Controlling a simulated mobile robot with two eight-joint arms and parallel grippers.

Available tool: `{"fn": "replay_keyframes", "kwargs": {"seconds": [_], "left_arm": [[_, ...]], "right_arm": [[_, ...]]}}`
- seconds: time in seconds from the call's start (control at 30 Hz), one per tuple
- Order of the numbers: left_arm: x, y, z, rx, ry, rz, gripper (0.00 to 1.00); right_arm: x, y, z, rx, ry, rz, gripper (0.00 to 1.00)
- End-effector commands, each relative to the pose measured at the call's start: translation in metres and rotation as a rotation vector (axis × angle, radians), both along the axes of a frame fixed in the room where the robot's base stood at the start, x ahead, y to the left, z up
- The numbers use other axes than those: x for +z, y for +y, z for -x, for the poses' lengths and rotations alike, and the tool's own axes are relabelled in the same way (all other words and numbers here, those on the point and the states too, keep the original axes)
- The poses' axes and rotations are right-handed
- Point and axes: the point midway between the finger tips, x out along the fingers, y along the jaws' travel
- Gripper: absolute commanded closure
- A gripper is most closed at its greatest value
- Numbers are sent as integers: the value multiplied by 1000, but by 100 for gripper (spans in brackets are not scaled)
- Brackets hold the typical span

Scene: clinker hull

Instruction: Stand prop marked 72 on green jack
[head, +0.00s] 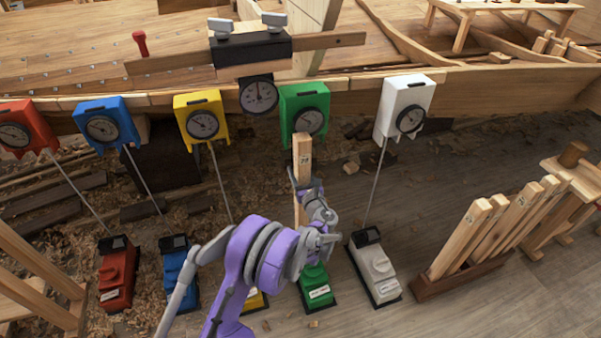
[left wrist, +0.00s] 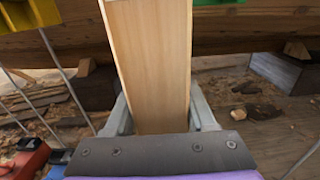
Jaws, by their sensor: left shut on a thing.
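My left gripper (head: 306,188) is shut on a pale wooden prop (head: 302,152), which stands upright in its jaws. A small mark near the prop's top is too small to read surely. The left wrist view shows the prop (left wrist: 152,60) between both fingers (left wrist: 160,118). The green jack (head: 315,287) is on the floor below, partly covered by my wrist. The prop's lower end is hidden behind my wrist, so I cannot tell whether it touches the jack. The prop's top is just below the green gauge (head: 304,108) on the hull. My right gripper is not in view.
Red (head: 117,272), blue (head: 180,268) and white (head: 374,268) jacks stand beside the green one; a yellow jack (head: 255,300) is mostly hidden by my arm. Thin rods run up toward gauges along the hull (head: 460,100). A rack (head: 460,278) of several props stands at right.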

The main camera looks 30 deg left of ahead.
Motion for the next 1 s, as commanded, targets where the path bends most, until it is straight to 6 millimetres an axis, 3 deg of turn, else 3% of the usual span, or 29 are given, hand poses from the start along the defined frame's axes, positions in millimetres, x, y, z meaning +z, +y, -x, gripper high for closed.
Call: {"fn": "replay_keyframes", "kwargs": {"seconds": [0.8,1.0], "left_arm": [[-55,2,-2,1,-1,-1,100],[-53,14,-11,2,-1,-2,100]], "right_arm": [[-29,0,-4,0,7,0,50],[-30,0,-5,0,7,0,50]]}}
